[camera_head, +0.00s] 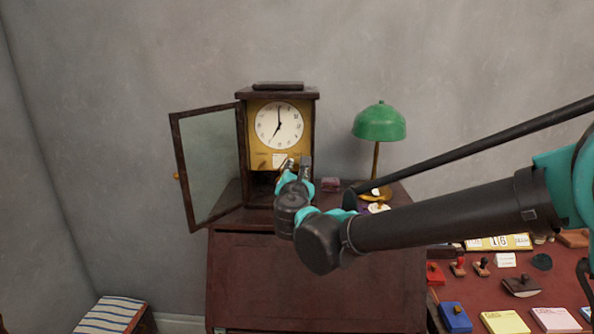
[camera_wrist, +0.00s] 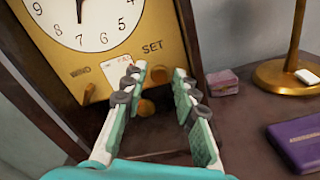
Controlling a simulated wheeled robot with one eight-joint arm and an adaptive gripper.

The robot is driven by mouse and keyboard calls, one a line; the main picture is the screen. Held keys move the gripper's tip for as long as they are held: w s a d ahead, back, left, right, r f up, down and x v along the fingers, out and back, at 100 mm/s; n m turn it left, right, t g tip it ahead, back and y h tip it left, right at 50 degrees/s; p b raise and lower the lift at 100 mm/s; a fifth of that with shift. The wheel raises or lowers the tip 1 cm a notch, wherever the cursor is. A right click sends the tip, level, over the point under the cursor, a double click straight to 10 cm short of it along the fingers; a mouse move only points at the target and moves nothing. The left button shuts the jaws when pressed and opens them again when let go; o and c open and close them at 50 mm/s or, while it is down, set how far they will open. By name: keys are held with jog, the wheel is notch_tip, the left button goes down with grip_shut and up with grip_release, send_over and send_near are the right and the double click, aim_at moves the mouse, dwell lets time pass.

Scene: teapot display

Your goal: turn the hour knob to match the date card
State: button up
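The clock (camera_head: 278,125) stands on the desk with its glass door (camera_head: 211,165) swung open to the left. Its hands read about seven o'clock. In the wrist view the gold dial plate (camera_wrist: 165,22) bears the words WIND and SET. A brass knob (camera_wrist: 158,75) sits below SET, and another brass knob (camera_wrist: 88,94) below WIND. A white card (camera_wrist: 116,68) with small marks, too small to read, is on the plate between them. My gripper (camera_wrist: 158,76) is open, its fingers on either side of the SET knob; I cannot tell whether they touch it.
A round brass piece (camera_wrist: 145,107) shows lower, between my fingers. A green lamp (camera_head: 379,122), a small pink box (camera_wrist: 222,83) and a purple case (camera_wrist: 297,143) are to the right. Stamps, notepads and a calendar (camera_head: 500,242) cover the right-hand table. My arm crosses before the desk.

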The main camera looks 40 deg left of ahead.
grip_shut()
jog(key=shift+m, duration=0.4)
jog(key=m, duration=0.5)
jog(key=shift+m, duration=0.3)
jog(key=m, duration=0.5)
jog(key=shift+m, duration=0.3)
jog(key=shift+o, duration=0.3)
grip_release()
